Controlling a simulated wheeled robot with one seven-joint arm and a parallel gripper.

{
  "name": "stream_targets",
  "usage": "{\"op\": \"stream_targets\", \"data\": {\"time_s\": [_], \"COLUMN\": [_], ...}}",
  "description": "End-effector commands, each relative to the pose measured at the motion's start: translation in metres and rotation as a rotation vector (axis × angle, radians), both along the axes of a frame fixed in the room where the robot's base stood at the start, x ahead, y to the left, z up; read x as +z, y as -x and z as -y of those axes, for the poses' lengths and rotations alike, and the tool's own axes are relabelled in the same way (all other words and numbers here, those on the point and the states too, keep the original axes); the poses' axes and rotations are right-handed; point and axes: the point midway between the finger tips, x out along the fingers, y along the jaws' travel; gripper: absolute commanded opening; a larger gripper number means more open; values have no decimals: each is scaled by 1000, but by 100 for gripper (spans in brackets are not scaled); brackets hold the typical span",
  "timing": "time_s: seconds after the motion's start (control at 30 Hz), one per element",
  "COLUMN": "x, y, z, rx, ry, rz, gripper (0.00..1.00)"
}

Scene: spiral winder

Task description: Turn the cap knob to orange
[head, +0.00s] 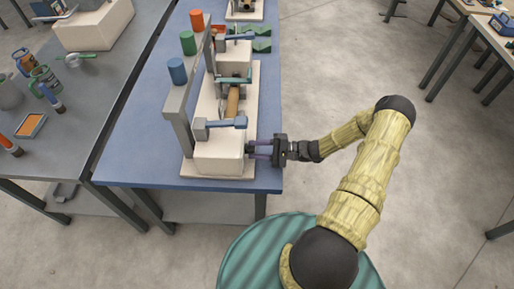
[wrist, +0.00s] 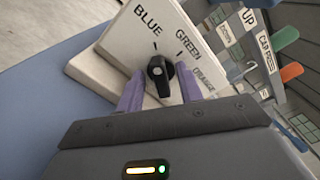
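The cap knob (wrist: 160,76) is black and sits on a white panel (wrist: 118,42) lettered BLUE, GREEN and ORANGE. It seems to point toward the BLUE side, nearest the tick under that word; its exact angle is hard to tell. My gripper (wrist: 161,82) is open, with one purple finger on each side of the knob and visible gaps between fingers and knob. In the head view my gripper (head: 255,149) is at the right side of the winder's white front block (head: 218,158). The knob is not visible there.
The winder stands on a blue table (head: 140,131). Blue (head: 177,71), green (head: 188,43) and orange (head: 197,21) cylinders line its left side. Another panel with a CAP FEED label (wrist: 268,51) shows in the wrist view.

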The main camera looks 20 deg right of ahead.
Motion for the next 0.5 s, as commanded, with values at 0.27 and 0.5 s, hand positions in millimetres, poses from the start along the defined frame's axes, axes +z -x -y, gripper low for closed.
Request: {"op": "stream_targets", "data": {"time_s": [0.27, 0.5], "x": [0, 0], "y": [0, 0], "z": [1, 1], "rx": [-1, -1], "ry": [0, 0], "rz": [0, 0], "gripper": [17, 0]}}
